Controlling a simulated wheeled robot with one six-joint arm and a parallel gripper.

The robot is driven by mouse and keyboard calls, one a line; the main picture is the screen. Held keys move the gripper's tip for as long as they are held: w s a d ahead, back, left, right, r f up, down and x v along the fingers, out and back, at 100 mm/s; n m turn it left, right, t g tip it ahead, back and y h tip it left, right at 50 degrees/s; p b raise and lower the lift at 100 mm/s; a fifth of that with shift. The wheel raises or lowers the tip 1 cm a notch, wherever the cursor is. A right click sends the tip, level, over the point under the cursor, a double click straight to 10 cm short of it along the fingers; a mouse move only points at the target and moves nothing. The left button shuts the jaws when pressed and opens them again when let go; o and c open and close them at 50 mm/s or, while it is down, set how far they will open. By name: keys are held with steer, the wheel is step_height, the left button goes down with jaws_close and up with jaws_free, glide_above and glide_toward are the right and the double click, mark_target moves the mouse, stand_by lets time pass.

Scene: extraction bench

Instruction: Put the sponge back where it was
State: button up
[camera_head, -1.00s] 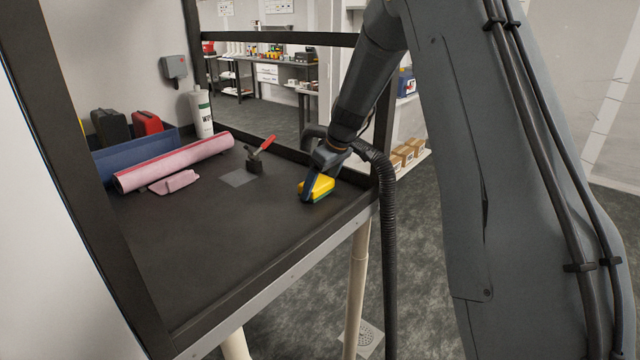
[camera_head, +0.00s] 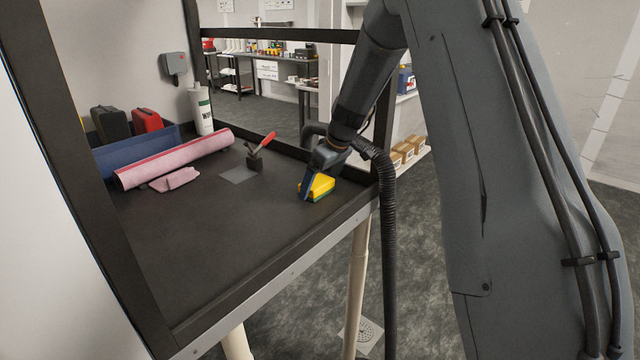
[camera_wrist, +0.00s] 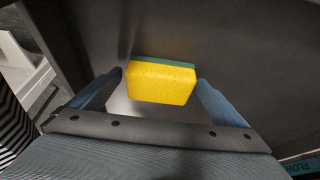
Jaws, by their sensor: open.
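The sponge (camera_head: 321,187) is yellow with a green layer and rests on the dark bench top (camera_head: 220,245) near its right front edge. My gripper (camera_head: 309,187) is down at the sponge in the head view. In the wrist view the sponge (camera_wrist: 161,82) lies between the two blue fingers of my gripper (camera_wrist: 161,84), which are spread apart. The left finger's tip is close to the sponge's left side; contact cannot be told. A grey square patch (camera_head: 238,175) lies bare on the bench left of the sponge.
A small dark holder (camera_head: 255,163) with a red-handled tool stands behind the patch. A pink roll (camera_head: 175,158), a pink cloth (camera_head: 175,180), a blue bin (camera_head: 110,157) and a white bottle (camera_head: 201,112) are at the back left. A raised dark rim edges the bench. The front middle is clear.

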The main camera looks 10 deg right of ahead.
steer(key=b+v, duration=0.4)
steer(key=v, duration=0.8)
steer(key=shift+f, duration=0.1)
